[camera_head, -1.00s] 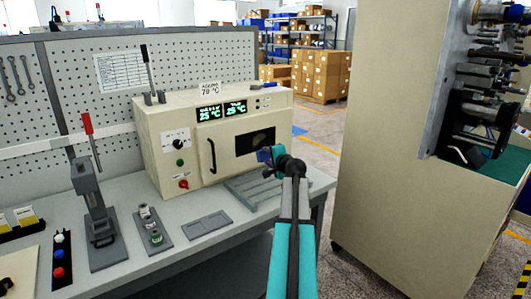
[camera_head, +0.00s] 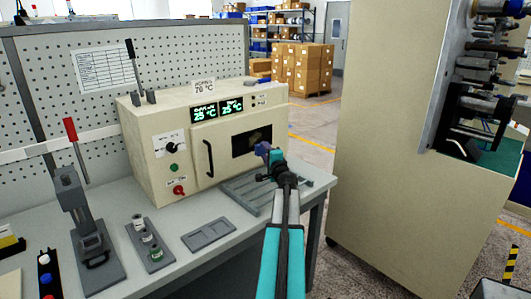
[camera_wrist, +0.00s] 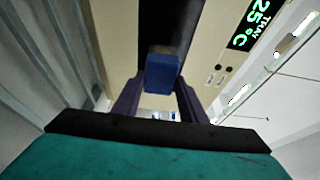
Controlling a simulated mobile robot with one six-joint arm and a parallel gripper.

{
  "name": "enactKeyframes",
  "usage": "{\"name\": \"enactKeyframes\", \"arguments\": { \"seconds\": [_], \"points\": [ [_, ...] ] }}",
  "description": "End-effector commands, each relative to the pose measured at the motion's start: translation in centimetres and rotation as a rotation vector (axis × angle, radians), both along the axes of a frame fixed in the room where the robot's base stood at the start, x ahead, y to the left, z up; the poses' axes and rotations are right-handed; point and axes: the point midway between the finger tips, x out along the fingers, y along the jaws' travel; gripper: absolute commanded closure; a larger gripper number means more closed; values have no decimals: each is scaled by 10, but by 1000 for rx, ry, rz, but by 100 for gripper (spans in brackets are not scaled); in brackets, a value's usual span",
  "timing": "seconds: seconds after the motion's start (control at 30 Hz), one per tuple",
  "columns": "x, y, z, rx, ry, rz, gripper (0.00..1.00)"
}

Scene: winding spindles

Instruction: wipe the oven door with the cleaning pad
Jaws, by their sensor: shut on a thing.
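The oven (camera_head: 160,150) stands on the bench, its cream door (camera_head: 222,150) facing me, with a dark handle (camera_head: 209,158) at the left and a dark window (camera_head: 240,146) at the right. My gripper (camera_head: 264,151) is in front of the window's lower right part. In the wrist view my gripper (camera_wrist: 160,88) is shut on the blue cleaning pad (camera_wrist: 163,72), held between two purple fingers. The dark window strip (camera_wrist: 172,22) and cream door panel lie beyond the pad. I cannot tell whether the pad touches the door.
A grey slatted rack (camera_head: 245,194) lies on the bench below the door. A flat grey tray (camera_head: 208,234), a spindle holder (camera_head: 150,245) and a lever press (camera_head: 85,240) stand to the left. A tall beige cabinet (camera_head: 390,150) is at the right, across a gap.

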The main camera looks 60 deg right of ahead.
Motion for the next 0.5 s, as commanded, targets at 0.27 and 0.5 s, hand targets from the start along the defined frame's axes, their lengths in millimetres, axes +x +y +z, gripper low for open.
{"name": "enactKeyframes", "arguments": {
  "seconds": [0.27,0.5],
  "points": [
    [-5,-4,0,1,1,-6,80],
    [2,-9,1,0,0,-7,80]
  ]
}}
